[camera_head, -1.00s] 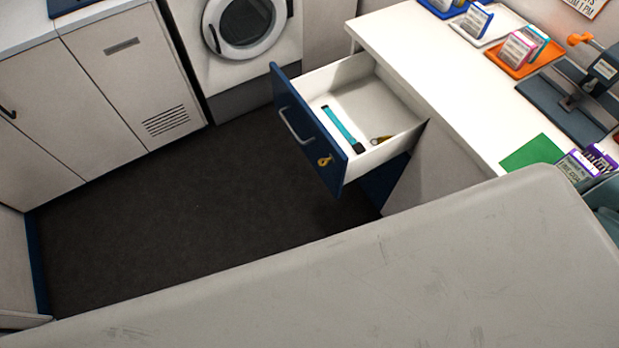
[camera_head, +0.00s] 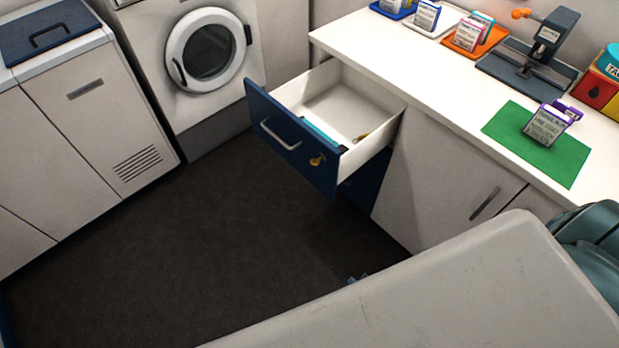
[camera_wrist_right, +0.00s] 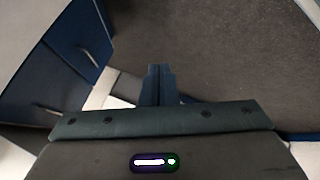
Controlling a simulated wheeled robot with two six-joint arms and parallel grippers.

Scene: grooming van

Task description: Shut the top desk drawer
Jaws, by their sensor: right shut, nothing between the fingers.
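The top desk drawer (camera_head: 290,142) stands open in the head view, pulled out from under the white desk top. Its blue front has a silver handle (camera_head: 281,137) and a brass key or lock (camera_head: 317,160). A turquoise item (camera_head: 319,131) and a small brass-coloured item (camera_head: 362,138) lie inside. Only the tips of my right gripper (camera_head: 357,279) show in the head view, low and in front of the desk, apart from the drawer. In the right wrist view, the right gripper (camera_wrist_right: 159,70) is shut and empty, with blue fronts and a handle to its left. My left gripper is not in view.
The desk top (camera_head: 440,85) carries card holders on trays, a dark press-like device (camera_head: 535,55) and a green mat (camera_head: 540,143). A cabinet door is below. A washing machine (camera_head: 205,60) and pale cabinets (camera_head: 95,120) stand behind and left. The dark floor (camera_head: 190,240) is clear.

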